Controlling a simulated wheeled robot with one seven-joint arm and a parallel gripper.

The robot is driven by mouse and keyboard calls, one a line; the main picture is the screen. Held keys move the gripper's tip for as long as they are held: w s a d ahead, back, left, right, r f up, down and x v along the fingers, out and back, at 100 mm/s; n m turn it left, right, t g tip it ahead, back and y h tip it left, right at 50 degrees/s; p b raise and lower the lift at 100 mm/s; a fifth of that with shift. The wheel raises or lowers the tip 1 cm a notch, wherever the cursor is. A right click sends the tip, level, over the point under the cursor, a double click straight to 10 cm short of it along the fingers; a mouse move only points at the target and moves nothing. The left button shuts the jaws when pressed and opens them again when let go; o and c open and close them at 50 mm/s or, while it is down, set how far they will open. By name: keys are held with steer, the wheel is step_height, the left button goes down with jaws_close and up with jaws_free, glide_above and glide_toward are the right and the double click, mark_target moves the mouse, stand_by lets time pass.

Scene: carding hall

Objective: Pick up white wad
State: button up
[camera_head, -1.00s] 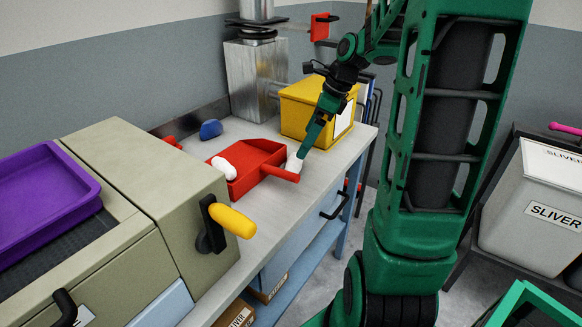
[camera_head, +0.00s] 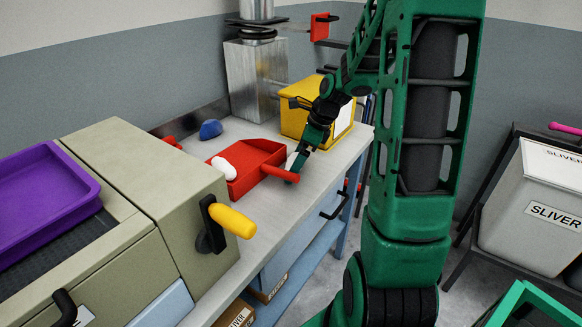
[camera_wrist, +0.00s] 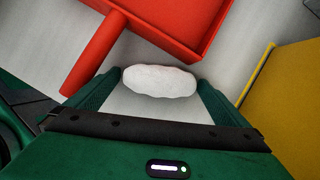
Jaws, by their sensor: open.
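A white wad (camera_wrist: 160,81) lies on the grey bench top between the two spread fingers of my gripper (camera_wrist: 160,88) in the wrist view. The fingers are open on either side of it. The head view shows part of this wad (camera_head: 291,160) beside my gripper (camera_head: 296,166), which partly hides it. It lies close to the red handle of a red dustpan (camera_head: 236,182). The dustpan also shows in the wrist view (camera_wrist: 178,22). A second white wad (camera_head: 223,168) lies at the left rim of the dustpan.
A yellow box (camera_head: 294,117) stands behind my gripper and shows at the right in the wrist view (camera_wrist: 285,105). A blue lump (camera_head: 211,129) lies farther back. A beige machine (camera_head: 150,170) with a yellow handle (camera_head: 232,221) and purple tray (camera_head: 45,200) fills the left.

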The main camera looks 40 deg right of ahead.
steer(key=c, duration=0.9)
steer(key=shift+r, duration=0.1)
steer(key=shift+c, duration=0.2)
